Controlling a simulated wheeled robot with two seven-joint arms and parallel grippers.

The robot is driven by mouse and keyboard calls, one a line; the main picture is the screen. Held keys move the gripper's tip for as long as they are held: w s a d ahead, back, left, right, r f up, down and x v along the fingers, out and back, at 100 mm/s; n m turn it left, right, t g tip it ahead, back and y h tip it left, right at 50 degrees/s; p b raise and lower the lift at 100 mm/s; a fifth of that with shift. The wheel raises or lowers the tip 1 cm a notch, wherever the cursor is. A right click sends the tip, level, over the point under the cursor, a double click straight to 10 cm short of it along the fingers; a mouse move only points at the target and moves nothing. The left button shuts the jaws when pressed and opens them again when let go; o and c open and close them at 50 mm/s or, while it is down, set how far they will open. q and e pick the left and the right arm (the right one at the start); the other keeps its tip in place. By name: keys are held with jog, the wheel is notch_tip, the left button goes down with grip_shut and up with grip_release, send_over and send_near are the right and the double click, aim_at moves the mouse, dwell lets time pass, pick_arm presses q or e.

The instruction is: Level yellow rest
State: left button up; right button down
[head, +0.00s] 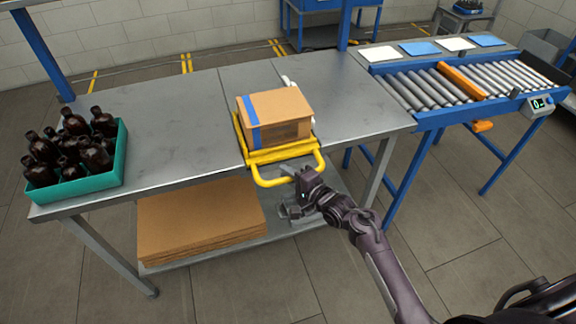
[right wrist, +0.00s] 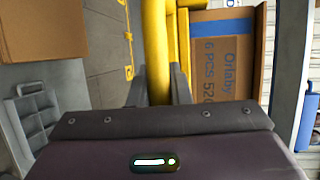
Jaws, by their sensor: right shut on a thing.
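The yellow rest (head: 285,153) is a frame with a looped handle at the front edge of the grey workbench. A cardboard box (head: 280,106) with a blue tape strip sits on it. The handle hangs out past the bench edge. I cannot tell whether the rest is level or slightly tilted. My right gripper (head: 299,178) is at the right part of the handle. In the right wrist view its fingers (right wrist: 158,92) are shut around the yellow bar (right wrist: 155,45), and the box (right wrist: 220,65) shows beside it. My left gripper is out of view.
A teal crate (head: 75,188) of dark bottles (head: 70,150) stands at the bench's left end. Flat cardboard (head: 195,215) lies on the shelf below. A roller conveyor (head: 460,88) adjoins at right. The bench (head: 180,110) is clear between crate and rest.

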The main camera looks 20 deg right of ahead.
jog(key=shift+r, duration=0.1)
dwell(0.3)
jog(key=c, duration=1.3)
grip_release()
jog(key=shift+c, duration=0.2)
jog(key=v, duration=0.7)
jog(key=shift+s, duration=0.35)
jog(key=shift+d+r, duration=0.1)
jog(key=shift+d, duration=0.05)
